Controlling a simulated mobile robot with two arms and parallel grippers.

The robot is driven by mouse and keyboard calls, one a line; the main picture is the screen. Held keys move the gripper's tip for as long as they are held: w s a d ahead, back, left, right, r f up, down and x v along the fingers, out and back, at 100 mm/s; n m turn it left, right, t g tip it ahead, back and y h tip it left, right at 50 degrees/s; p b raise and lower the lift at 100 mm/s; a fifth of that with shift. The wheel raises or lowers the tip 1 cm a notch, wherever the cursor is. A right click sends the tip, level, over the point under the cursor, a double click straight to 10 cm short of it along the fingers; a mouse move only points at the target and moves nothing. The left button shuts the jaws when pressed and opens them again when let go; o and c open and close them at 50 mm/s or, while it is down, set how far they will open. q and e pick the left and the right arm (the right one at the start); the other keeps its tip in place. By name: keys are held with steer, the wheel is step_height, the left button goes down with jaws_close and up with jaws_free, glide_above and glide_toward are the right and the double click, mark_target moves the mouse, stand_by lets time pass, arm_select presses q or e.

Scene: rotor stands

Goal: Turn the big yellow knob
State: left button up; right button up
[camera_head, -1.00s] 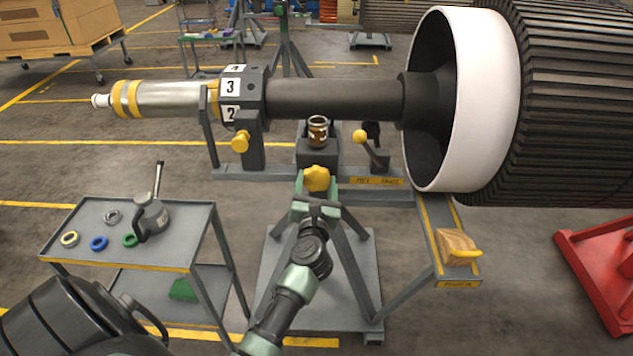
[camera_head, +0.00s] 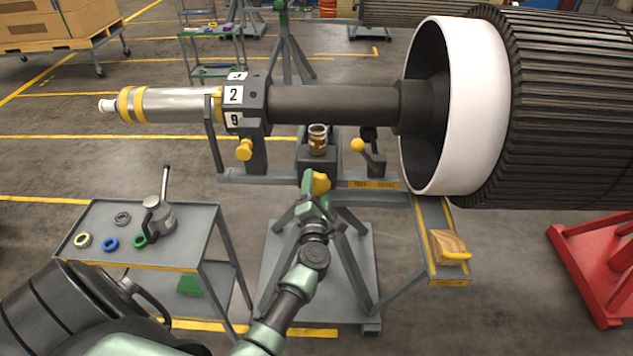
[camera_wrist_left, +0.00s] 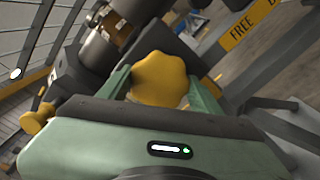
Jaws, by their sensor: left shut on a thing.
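The big yellow knob (camera_head: 321,182) sits at the front of the rotor stand, below the brass cup. It is lobed and also fills the middle of the left wrist view (camera_wrist_left: 160,80). My left gripper (camera_head: 313,188) is shut on the knob, with a green finger on each side of it in the wrist view. The gripper hides part of the knob in the head view. The numbered collar (camera_head: 236,97) on the shaft shows a 2 at the front and a 9 below it. My right gripper is not in view.
A smaller yellow knob (camera_head: 244,150) is under the collar. A yellow-tipped lever (camera_head: 358,145) stands right of the brass cup (camera_head: 318,138). A grey cart (camera_head: 190,248) with rings and an oil can is at left. The large rotor (camera_head: 570,105) fills the upper right.

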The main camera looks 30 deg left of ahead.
arm_select(q)
steer(key=m+p, duration=0.3)
steer(key=m, duration=0.2)
steer(key=shift+f+m+p, duration=0.1)
steer(key=shift+m+p, duration=0.35)
steer(key=shift+m, duration=1.15)
steer(key=shift+f, duration=0.1)
steer(key=o, duration=1.4)
